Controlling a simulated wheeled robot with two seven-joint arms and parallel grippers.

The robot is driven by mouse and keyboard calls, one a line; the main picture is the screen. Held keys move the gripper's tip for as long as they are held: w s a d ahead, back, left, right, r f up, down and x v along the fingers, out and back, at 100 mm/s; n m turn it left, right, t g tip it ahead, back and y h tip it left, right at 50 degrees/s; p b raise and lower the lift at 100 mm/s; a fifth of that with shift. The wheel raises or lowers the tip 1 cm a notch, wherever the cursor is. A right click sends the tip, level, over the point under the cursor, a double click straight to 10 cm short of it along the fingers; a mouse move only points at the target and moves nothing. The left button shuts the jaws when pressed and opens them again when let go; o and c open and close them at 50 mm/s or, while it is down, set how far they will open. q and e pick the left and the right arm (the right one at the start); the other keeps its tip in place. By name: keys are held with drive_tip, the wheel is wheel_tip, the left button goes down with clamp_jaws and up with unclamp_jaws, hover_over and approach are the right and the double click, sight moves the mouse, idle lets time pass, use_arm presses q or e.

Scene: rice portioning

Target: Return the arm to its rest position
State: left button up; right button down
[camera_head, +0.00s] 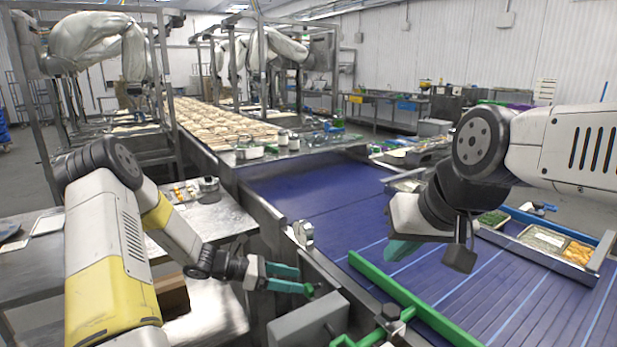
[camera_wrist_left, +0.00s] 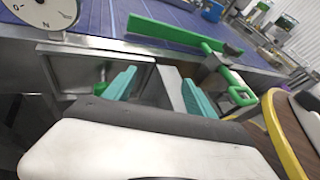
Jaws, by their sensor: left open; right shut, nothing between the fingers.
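My left gripper (camera_head: 309,282) is open and empty, with its teal fingers apart beside the near-left side of the blue conveyor (camera_head: 318,195). In the left wrist view the two teal fingers of my left gripper (camera_wrist_left: 160,92) stand apart with nothing between them. My right gripper (camera_head: 392,255) hangs above the conveyor on the right side, fingers pointing down-left. Its teal fingertips are partly hidden by my dark wrist link, and no object shows in them.
A green guide bar (camera_head: 415,300) crosses the near part of the conveyor. A tray (camera_head: 548,252) with several food containers sits at the right. A metal table (camera_head: 215,218) stands at the left. A dial (camera_wrist_left: 48,12) shows in the left wrist view. The conveyor's middle is clear.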

use_arm(q)
drive_tip(key=s+a+r+m+t+y, duration=0.1)
drive_tip(key=s+a+r+m+y, duration=0.2)
drive_tip(key=s+r+m, duration=0.4)
drive_tip(key=s+a+r+m+t+y, duration=0.1)
drive_tip(key=s+a+r+m+y, duration=0.2)
drive_tip(key=r, duration=0.7)
drive_tip(key=s+a+r+m+t+y, duration=0.2)
drive_tip(key=s+r+m+y, duration=0.3)
drive_tip(key=s+r+m, duration=0.4)
drive_tip(key=s+a+m, duration=0.1)
drive_tip(key=s+m, duration=0.2)
drive_tip(key=s, duration=0.1)
drive_tip(key=shift+s+a+r+y, duration=0.2)
drive_tip(key=shift+s+y, duration=0.15)
drive_tip(key=shift+y, duration=0.05)
